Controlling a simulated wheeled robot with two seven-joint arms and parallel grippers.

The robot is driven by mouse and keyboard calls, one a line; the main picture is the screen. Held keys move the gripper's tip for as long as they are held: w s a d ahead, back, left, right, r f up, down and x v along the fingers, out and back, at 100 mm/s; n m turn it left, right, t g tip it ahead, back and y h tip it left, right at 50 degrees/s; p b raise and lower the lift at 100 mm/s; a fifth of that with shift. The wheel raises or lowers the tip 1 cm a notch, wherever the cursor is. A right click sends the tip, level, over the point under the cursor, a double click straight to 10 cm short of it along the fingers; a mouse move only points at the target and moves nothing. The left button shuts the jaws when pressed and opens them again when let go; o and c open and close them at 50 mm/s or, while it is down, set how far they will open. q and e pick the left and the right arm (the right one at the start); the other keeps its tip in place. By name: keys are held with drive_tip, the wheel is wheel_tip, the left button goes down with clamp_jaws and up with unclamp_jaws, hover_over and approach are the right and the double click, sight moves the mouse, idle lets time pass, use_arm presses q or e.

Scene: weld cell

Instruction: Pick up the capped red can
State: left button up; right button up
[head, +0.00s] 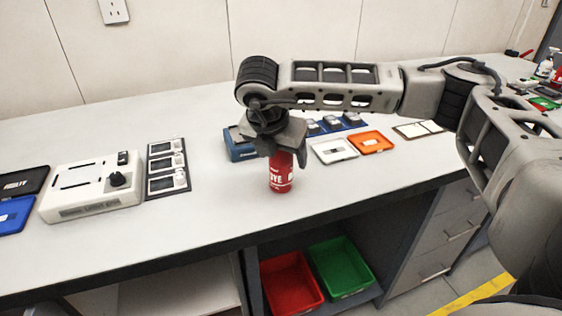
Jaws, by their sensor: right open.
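The red can (280,179) stands upright on the light grey bench top (217,221), a little back from its front edge. White lettering shows on its side. My right gripper (284,155) points down over the can from above, with its fingers around the can's upper part. The gripper is open. The can's top and cap are hidden behind the gripper. I cannot tell whether the fingers touch the can. My left gripper is not in view.
A blue box (238,147) stands close behind the can. A white tray (334,150) and an orange tray (371,142) lie to the right. A white device (90,192) stands left. Red (291,285) and green (341,268) bins sit below the bench. Bench left of the can is clear.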

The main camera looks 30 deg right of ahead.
drive_tip(key=c, duration=1.3)
